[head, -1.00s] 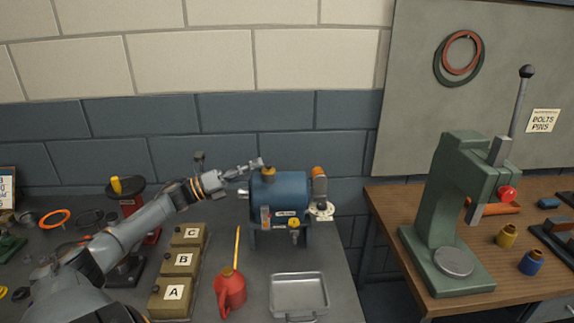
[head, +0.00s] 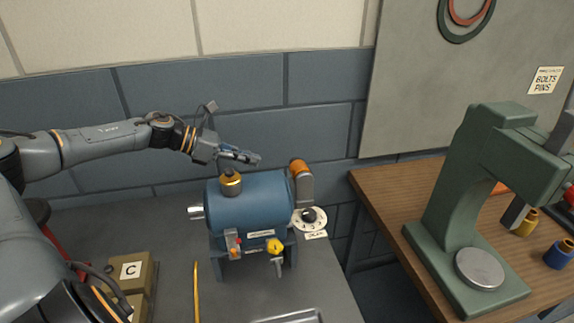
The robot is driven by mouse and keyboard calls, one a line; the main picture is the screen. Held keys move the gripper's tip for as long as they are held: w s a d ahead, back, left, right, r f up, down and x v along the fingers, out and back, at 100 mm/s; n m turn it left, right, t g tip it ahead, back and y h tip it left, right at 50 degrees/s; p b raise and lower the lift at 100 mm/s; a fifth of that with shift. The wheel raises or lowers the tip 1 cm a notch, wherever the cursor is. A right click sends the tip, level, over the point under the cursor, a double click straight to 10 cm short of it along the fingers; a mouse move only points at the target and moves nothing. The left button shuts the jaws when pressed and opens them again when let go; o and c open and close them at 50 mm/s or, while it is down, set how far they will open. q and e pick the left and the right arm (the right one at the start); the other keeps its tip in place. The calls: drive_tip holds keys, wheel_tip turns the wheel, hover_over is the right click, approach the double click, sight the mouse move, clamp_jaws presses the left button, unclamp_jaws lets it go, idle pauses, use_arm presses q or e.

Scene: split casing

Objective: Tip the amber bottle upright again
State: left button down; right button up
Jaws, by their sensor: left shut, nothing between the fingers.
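I cannot make out an amber bottle lying on its side in the head view. An orange-topped grey part (head: 301,180) stands at the right end of the blue casing (head: 262,203), but I cannot tell it as a bottle. My left gripper (head: 256,159) reaches in from the left, fingers together and pointing right, with nothing held. In the picture it is just above the brass cap (head: 231,183) on the casing; I see no contact. What lies behind the casing is hidden. My right gripper is not in view.
A white flanged disc (head: 310,219) is at the casing's right. A green press (head: 462,190) stands on the wooden bench (head: 385,195), across a gap.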

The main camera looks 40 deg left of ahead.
use_arm(q)
drive_tip(key=p+x, duration=0.4)
drive_tip(key=x, duration=0.6)
drive_tip(key=shift+d+f, duration=0.15)
drive_tip(key=shift+f, duration=0.05)
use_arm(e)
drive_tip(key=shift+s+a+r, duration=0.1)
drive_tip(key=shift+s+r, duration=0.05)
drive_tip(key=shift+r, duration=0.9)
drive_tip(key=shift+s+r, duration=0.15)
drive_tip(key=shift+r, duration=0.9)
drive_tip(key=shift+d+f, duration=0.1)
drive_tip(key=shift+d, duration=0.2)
use_arm(q)
drive_tip(key=shift+s+r, duration=0.1)
drive_tip(key=shift+r, duration=0.15)
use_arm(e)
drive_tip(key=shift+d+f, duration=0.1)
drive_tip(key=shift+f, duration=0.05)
